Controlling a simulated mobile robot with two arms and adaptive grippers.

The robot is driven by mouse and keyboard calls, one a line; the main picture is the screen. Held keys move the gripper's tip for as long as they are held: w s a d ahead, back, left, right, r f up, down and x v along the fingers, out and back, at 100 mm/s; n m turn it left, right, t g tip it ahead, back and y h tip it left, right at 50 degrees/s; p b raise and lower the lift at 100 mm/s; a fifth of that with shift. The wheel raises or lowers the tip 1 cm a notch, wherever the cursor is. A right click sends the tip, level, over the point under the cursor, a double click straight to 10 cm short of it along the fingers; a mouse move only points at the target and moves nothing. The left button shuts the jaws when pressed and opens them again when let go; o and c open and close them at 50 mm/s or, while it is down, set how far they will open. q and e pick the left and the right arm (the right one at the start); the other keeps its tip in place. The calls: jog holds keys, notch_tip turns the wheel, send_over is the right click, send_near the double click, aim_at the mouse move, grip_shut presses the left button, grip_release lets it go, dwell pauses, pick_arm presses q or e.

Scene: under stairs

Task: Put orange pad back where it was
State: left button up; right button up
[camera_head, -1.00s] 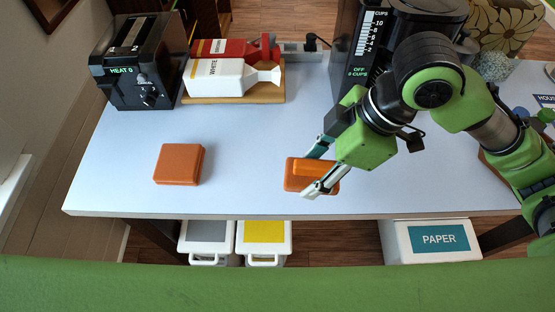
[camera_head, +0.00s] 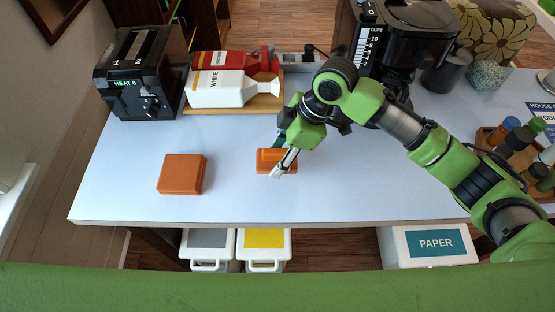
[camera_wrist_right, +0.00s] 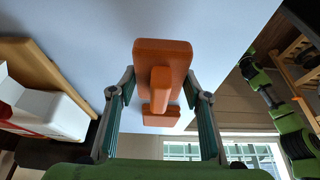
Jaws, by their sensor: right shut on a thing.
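The orange pad (camera_head: 262,166) is over the middle of the white table in the head view. It has a raised grip on one face, clear in the wrist view (camera_wrist_right: 178,60). My right gripper (camera_head: 281,160) is shut on it, with one finger on each side in the wrist view. I cannot tell whether the pad touches the table. A second, square orange-brown block (camera_head: 181,174) lies on the table to the left, apart from the held pad. My left gripper is not in view.
A black toaster (camera_head: 141,80) stands at the back left. A white carton (camera_head: 215,89) and a red carton (camera_head: 225,58) lie on a wooden board behind the gripper. A coffee maker (camera_head: 410,40) stands at the back right. The table between the block and pad is clear.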

jog(key=f, duration=0.1)
jog(key=f+p, duration=0.1)
jog(key=f, duration=0.1)
jog(key=shift+w+a+p, duration=0.1)
jog(key=shift+w+p, duration=0.1)
jog(key=shift+p, duration=0.1)
jog(key=shift+f, duration=0.3)
jog(key=shift+f, duration=0.15)
jog(key=o, duration=1)
jog(key=b+v, duration=0.2)
jog(key=v, duration=1)
